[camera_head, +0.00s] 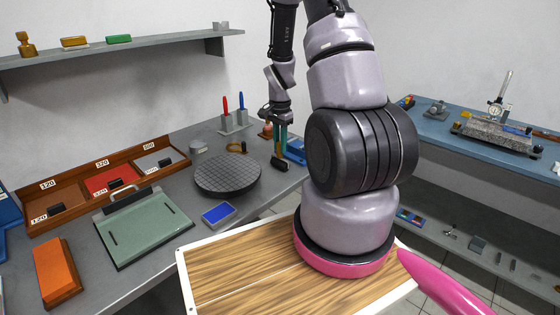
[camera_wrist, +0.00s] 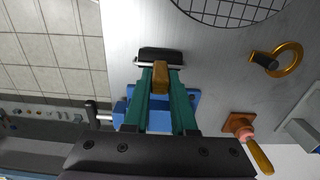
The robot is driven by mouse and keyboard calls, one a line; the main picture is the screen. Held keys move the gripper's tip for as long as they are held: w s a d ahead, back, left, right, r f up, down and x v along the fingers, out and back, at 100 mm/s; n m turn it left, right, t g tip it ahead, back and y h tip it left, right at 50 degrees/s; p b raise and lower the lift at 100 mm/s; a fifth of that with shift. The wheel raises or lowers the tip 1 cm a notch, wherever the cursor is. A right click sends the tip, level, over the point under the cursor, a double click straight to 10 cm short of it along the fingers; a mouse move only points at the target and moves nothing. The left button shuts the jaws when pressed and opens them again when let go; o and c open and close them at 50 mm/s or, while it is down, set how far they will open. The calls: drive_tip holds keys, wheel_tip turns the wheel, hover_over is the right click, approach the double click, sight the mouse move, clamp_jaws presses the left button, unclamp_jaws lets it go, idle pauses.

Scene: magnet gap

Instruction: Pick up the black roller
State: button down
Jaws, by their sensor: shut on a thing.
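The black roller (camera_wrist: 160,54) has a dark head and a short wooden handle (camera_wrist: 161,78). In the wrist view the handle lies between the teal fingers of my gripper (camera_wrist: 160,72), which is shut on it. The dark head sticks out past the fingertips. In the head view the roller (camera_head: 279,164) shows below my gripper (camera_head: 280,150), near the right edge of the grey bench. I cannot tell whether it touches the bench top.
A blue stand (camera_head: 297,150) is close beside my gripper. A round dark gridded plate (camera_head: 228,175) lies to the left. A brass ring (camera_wrist: 289,58), a wooden-handled tool (camera_wrist: 259,155) and a grey holder (camera_head: 235,122) with red and blue handles stand nearby. The floor drops off right of the bench.

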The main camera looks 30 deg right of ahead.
idle(0.6)
wheel_tip(320, 180, up, 10)
drive_tip(key=shift+r, duration=0.1)
idle(0.3)
